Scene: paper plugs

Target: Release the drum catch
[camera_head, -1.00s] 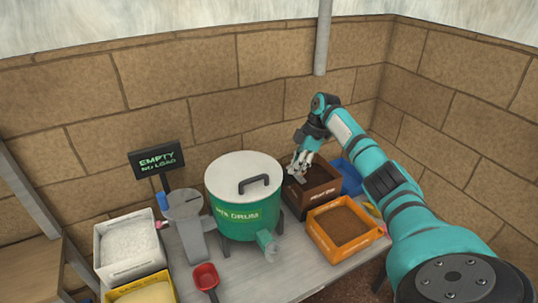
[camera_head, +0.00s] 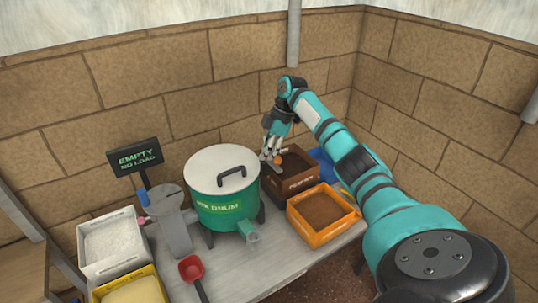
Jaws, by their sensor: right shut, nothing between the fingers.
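The green mix drum (camera_head: 222,212) stands on legs on the table, with its grey lid (camera_head: 205,168) and dark handle on top. A pale green spout (camera_head: 248,231) sticks out low at its front right. My right gripper (camera_head: 271,162) is shut and empty, pointing down just right of the drum's rim, in front of the brown box. A small orange part (camera_head: 279,159) shows right at its fingers; I cannot tell whether it is the catch, or whether the fingers touch it. No drum catch can be made out clearly. My left gripper is out of view.
A brown box (camera_head: 296,181) and an orange tray (camera_head: 318,232) of brown material stand right of the drum, with a blue container (camera_head: 322,164) behind. A grey stand, white and yellow bins, a red scoop (camera_head: 191,269) and an "EMPTY NO LOAD" sign (camera_head: 136,158) are left.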

